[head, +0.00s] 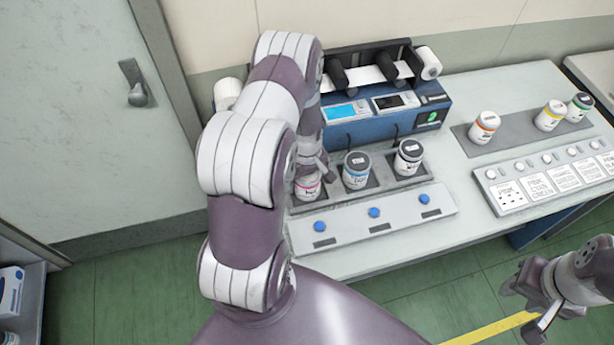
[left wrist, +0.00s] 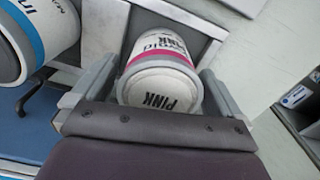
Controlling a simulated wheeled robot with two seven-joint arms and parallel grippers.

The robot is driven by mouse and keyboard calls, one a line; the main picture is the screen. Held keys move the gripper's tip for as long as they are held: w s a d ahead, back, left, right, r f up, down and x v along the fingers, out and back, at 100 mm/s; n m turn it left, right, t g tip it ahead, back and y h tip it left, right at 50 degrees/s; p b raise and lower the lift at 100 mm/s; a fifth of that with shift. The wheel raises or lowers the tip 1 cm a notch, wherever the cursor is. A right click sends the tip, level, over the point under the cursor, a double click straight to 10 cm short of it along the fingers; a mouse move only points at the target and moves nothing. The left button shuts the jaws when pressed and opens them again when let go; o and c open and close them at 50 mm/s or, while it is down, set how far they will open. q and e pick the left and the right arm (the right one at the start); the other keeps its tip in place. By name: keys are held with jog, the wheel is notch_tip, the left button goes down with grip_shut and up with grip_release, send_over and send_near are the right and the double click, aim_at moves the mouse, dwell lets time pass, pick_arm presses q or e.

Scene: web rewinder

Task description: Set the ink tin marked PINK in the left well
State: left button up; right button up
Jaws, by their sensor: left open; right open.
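The PINK ink tin (head: 307,188) is white with a pink band and stands at the left well of the grey three-well holder (head: 300,206). In the left wrist view the tin (left wrist: 160,88) shows PINK on its lid, between the spread fingers of my left gripper (left wrist: 150,95). In the head view my left gripper (head: 318,168) is beside and above the tin, partly hidden by my arm. It is open, not clamped on the tin. How deep the tin sits is hidden. My right gripper (head: 530,303) is open and empty at the lower right.
A blue-banded tin (head: 356,172) fills the middle well and a black-banded tin (head: 408,158) the right one. A blue rewinder machine (head: 375,125) stands behind. Orange (head: 484,127), yellow (head: 550,115) and green (head: 579,107) banded tins stand at the right. A blue-button panel (head: 400,220) lies in front.

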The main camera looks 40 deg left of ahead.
pick_arm(q)
notch_tip(320, 180, up, 12)
jog(key=shift+d+r+b, duration=0.15)
jog(key=shift+b, duration=0.7)
jog(key=s+d+r+m, duration=0.4)
jog(key=d+m, duration=0.2)
jog(key=s+d+r+m+t, duration=0.1)
jog(key=s+d+r+m, duration=0.3)
jog(key=d+m, duration=0.2)
jog(key=shift+s+d+m, duration=0.25)
jog(key=shift+d+m, duration=0.05)
jog(key=shift+d, duration=0.5)
jog(key=shift+s+r, duration=0.1)
